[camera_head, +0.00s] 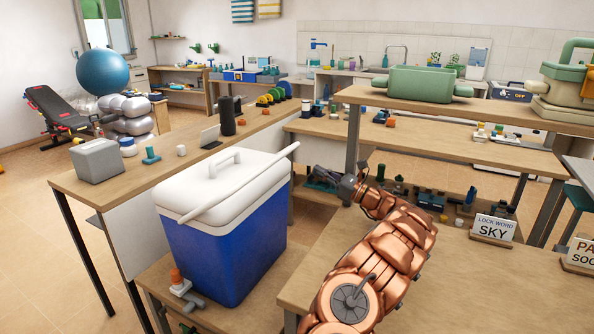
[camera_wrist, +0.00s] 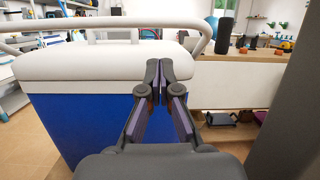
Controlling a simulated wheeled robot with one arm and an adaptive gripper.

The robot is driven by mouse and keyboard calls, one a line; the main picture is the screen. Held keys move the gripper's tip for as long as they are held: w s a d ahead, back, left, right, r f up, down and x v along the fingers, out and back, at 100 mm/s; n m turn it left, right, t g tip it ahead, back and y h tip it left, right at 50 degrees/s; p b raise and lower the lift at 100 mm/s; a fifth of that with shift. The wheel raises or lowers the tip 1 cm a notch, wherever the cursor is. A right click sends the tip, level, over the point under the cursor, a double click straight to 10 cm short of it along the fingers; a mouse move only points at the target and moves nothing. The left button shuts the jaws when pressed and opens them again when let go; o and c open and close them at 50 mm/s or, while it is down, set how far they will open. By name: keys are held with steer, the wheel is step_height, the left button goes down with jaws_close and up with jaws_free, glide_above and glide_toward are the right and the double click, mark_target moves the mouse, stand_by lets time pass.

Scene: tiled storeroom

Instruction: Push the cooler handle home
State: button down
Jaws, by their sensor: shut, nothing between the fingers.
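The cooler has a blue body (camera_head: 225,252) and a white lid (camera_head: 190,183), and stands on a low wooden surface. Its long white handle (camera_head: 245,180) runs along the lid's right side, and its far end sticks out past the lid corner. In the wrist view the handle (camera_wrist: 100,23) crosses above the lid (camera_wrist: 80,62) and bends down at the right. My gripper (camera_head: 318,180) is right of the cooler. In the wrist view my gripper (camera_wrist: 165,68) has its fingertips together and empty, in front of the lid's right end and below the handle. Whether it touches the lid I cannot tell.
A long table behind the cooler carries a grey box (camera_head: 97,160) and a dark cylinder (camera_head: 227,115). A shelf post (camera_head: 352,140) stands close behind my gripper.

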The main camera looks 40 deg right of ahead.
steer(key=x, duration=0.8)
steer(key=shift+w+a+b, duration=0.2)
steer(key=shift+w+b, duration=0.05)
steer(key=shift+b, duration=0.1)
steer(key=shift+r, duration=0.2)
